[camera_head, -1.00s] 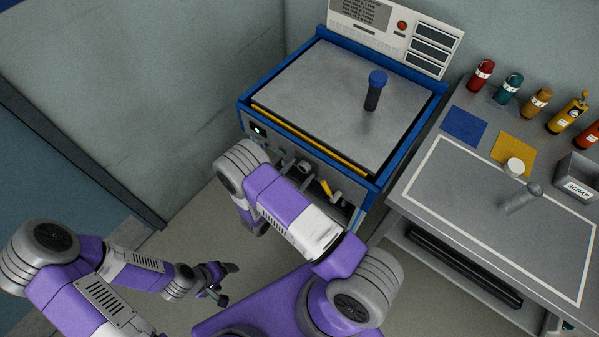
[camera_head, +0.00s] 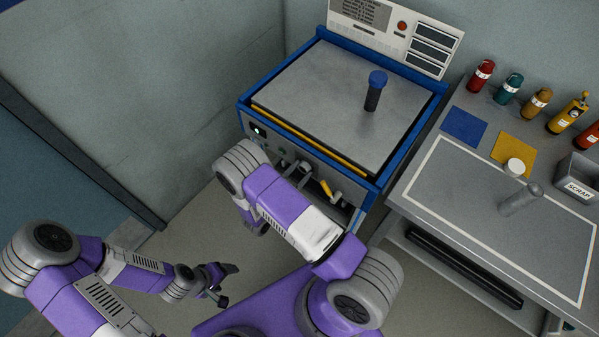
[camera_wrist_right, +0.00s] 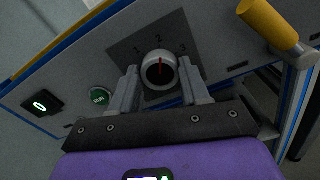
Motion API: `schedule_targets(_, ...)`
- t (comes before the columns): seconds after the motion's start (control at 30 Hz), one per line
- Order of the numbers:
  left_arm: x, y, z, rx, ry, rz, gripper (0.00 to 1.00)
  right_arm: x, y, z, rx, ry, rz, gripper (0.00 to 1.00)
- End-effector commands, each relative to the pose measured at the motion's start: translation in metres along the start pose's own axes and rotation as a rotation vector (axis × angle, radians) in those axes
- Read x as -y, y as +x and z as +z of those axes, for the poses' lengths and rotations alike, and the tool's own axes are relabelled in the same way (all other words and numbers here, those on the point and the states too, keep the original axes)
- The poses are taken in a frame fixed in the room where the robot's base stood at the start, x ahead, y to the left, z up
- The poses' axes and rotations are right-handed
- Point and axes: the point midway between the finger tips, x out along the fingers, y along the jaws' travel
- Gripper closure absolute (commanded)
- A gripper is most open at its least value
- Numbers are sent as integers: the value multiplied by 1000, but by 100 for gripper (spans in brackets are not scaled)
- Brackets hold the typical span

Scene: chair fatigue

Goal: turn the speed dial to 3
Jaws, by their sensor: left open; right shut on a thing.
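The speed dial (camera_wrist_right: 160,70) is a round light knob with a dark face and a red pointer line, on a dark plate marked 1, 2 and 3. The red line points up, close to the 2. My right gripper (camera_wrist_right: 160,78) has one finger on each side of the dial and is shut on it. In the head view my right arm partly covers the machine's front panel, so the grip is hard to make out there. My left gripper (camera_head: 226,283) is open and empty, low over the floor, away from the machine.
A green RUN button (camera_wrist_right: 99,96) and a small lit display (camera_wrist_right: 41,106) lie left of the dial. A yellow handle (camera_wrist_right: 268,25) sticks out to its right. A blue-capped post (camera_head: 375,90) stands on the machine top. A workbench (camera_head: 420,180) stands at right.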

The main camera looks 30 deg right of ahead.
Motion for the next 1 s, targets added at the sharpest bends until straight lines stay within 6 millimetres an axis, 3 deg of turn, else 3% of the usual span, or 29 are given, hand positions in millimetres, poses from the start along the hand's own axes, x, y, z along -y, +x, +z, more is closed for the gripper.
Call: schedule_targets(1.0,11,29,-1,0,0,0,26,1,-1,-2,-3,752,0,85)
